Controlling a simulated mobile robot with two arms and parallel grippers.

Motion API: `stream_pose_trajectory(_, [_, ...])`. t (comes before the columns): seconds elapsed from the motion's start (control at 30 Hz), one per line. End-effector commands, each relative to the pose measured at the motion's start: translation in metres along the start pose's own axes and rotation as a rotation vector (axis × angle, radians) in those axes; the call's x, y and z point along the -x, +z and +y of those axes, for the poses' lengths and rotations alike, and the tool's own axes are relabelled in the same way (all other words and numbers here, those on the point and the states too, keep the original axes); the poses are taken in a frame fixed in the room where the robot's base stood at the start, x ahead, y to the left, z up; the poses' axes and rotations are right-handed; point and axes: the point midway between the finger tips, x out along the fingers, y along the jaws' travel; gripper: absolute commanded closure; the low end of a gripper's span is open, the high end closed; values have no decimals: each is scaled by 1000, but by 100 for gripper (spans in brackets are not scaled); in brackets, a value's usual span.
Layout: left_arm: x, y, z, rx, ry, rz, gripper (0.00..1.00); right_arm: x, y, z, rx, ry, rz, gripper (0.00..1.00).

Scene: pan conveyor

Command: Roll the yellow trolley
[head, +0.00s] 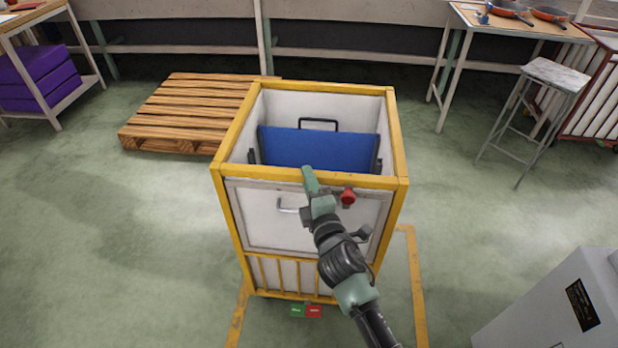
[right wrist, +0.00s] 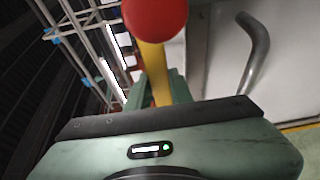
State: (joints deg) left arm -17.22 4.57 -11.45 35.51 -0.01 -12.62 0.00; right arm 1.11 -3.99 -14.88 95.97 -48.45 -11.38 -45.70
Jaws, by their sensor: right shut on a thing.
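The yellow trolley (head: 370,181) stands upright in the middle of the head view, a yellow frame with white panels and an open top. My right gripper (head: 310,181) is at the middle of its near top rim, shut on the yellow rim. In the right wrist view the yellow bar (right wrist: 156,72) runs down between the fingers, and a red knob (right wrist: 155,15) shows at the top. The fingertips are partly hidden by the gripper body there. A blue panel with a dark handle (head: 320,147) sits inside the trolley. My left gripper is not in view.
A wooden pallet (head: 190,112) lies close behind and left of the trolley. A stool (head: 548,75) and a table with pans (head: 520,33) stand at the right. A grey cabinet (head: 550,310) is at the near right. Floor at the left is clear.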

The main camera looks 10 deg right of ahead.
Motion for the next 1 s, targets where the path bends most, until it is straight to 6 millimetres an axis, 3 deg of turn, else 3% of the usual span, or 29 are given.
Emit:
stream_pose_trajectory(0.47, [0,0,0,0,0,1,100,2,0,-3,1,-5,-2,100])
stream_pose_trajectory(0.5, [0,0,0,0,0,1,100,2,0,-3,1,-5,-2,73])
stream_pose_trajectory(0.53, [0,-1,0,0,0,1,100,2,0,-3,1,-5,-2,69])
stream_pose_trajectory(0.83, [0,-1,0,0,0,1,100,2,0,-1,1,-1,-1,69])
stream_pose_trajectory(1.0, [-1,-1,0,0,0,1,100,22,0,-2,1,-2,0,69])
